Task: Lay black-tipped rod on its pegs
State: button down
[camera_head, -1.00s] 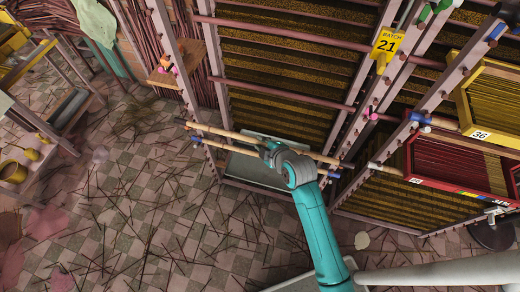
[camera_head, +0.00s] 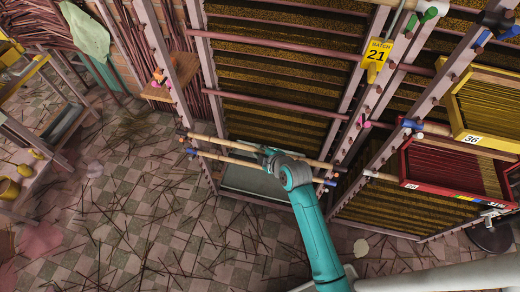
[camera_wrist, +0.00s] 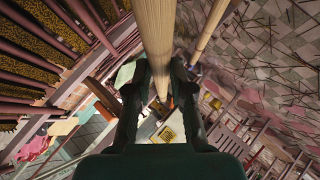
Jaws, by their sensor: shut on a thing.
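The black-tipped rod (camera_head: 225,142) is a long pale wooden rod with a dark tip at its left end. My gripper (camera_head: 268,154) is shut on it near its middle. In the wrist view the rod (camera_wrist: 155,32) runs between the fingers of my gripper (camera_wrist: 160,88). The rod spans the front of the tall rack (camera_head: 209,75), roughly level, with its right end near a pegged post (camera_head: 352,135). I cannot tell whether its ends touch pegs. A blue-tipped rod (camera_head: 232,160) lies just below, nearly parallel; a second rod also shows at the right in the wrist view (camera_wrist: 210,28).
A yellow BATCH 21 tag (camera_head: 376,55) hangs on the rack. A red tray (camera_head: 445,186) and a yellow tray (camera_head: 490,140) stand at the right. A small wooden shelf (camera_head: 170,84) juts out at left. The tiled floor is strewn with thin sticks.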

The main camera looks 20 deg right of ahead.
jog(key=c, duration=0.9)
grip_release()
jog(key=shift+c, duration=0.2)
jog(key=shift+o, duration=0.2)
jog(key=shift+o, duration=1.4)
jog(key=s+a, duration=0.5)
jog(key=s, duration=0.3)
jog(key=shift+a, duration=0.4)
